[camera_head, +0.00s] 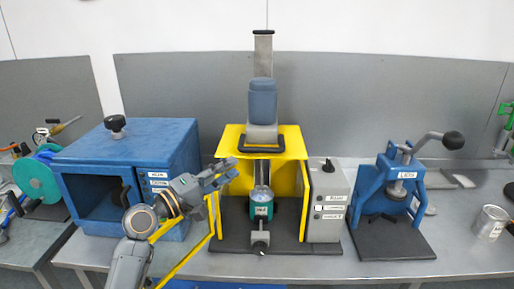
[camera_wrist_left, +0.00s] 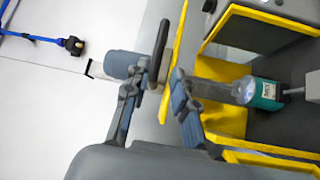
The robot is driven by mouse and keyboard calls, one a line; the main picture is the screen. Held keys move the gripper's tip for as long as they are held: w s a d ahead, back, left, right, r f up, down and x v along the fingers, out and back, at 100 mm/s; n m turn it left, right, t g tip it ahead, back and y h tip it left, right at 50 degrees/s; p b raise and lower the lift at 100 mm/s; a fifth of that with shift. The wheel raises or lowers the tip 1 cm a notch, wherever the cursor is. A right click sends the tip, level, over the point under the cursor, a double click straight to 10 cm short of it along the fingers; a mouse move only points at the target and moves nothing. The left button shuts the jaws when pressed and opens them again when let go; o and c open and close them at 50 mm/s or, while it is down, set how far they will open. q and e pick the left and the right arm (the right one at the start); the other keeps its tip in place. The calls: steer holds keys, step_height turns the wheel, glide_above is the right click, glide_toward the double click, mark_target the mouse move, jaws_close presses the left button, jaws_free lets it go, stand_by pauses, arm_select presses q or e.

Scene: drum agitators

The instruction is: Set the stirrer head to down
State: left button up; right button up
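The stirrer head (camera_head: 262,100), a blue-grey motor on a grey base, sits high on an upright post (camera_head: 263,50), above the yellow guard (camera_head: 228,140). A dark loop handle (camera_head: 262,150) projects from its front. Below it a teal vessel (camera_head: 261,205) stands inside the guard. My left gripper (camera_head: 233,171) is open, left of and slightly below the handle. In the left wrist view the handle (camera_wrist_left: 160,55) appears beyond and between the open fingers (camera_wrist_left: 154,85); contact is not visible. My right gripper is out of view.
An open yellow guard door (camera_head: 180,262) swings out at the front left. A blue oven-like box (camera_head: 120,140) stands left. A grey control box (camera_head: 328,200) and a blue lever press (camera_head: 395,190) stand right.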

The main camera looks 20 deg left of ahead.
mark_target(259, 152)
arm_select(q)
steer(key=p+x, duration=0.3)
steer(key=x, duration=0.6)
steer(key=shift+d+r, duration=0.1)
steer(key=shift+r, duration=0.05)
steer(key=shift+w+d, duration=0.15)
steer(key=shift+w, duration=0.2)
steer(key=shift+c, duration=0.3)
jaws_close()
